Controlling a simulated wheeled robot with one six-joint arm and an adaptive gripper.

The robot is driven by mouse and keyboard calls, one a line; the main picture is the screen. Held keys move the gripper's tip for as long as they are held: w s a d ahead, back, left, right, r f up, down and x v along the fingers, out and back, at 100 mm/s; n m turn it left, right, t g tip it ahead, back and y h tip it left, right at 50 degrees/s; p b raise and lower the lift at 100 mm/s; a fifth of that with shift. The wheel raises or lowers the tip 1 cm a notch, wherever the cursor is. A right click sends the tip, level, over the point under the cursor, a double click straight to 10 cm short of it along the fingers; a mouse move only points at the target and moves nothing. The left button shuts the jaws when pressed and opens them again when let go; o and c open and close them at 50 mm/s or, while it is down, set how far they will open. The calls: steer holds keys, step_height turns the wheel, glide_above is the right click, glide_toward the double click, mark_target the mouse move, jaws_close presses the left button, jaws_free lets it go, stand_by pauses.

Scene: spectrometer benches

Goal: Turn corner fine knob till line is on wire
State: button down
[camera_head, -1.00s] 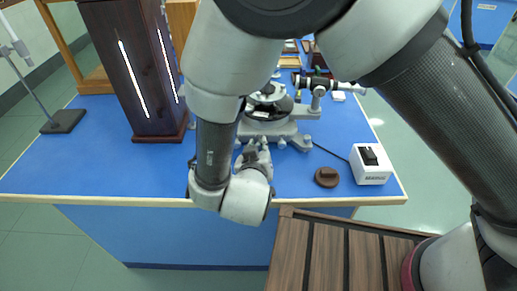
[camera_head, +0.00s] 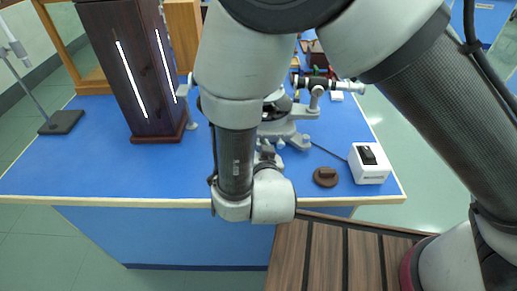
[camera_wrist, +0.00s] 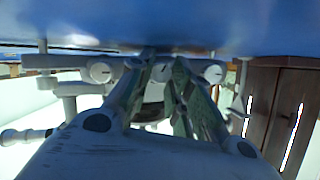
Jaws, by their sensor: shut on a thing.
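The grey spectrometer (camera_head: 290,130) stands on the blue bench, partly hidden behind my arm in the head view. In the wrist view its underside shows several pale round knobs along the base, one at left (camera_wrist: 100,72) and one at right (camera_wrist: 213,74). My gripper (camera_wrist: 158,72) is at the base, its fingers closed in on a small pale knob (camera_wrist: 161,73) between the tips. The fingers hide much of that knob. I cannot tell its turn angle. The line and the wire are not visible in either view.
A dark lamp housing (camera_head: 130,70) with bright slits stands to the left. A white switch box (camera_head: 369,164) and a brown round piece (camera_head: 326,177) lie right of the spectrometer. A stand base (camera_head: 62,122) is at far left. The bench middle-left is clear.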

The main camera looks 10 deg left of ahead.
stand_by(0.4)
steer(key=c, duration=1.3)
jaws_free()
step_height(320, 180, up, 10)
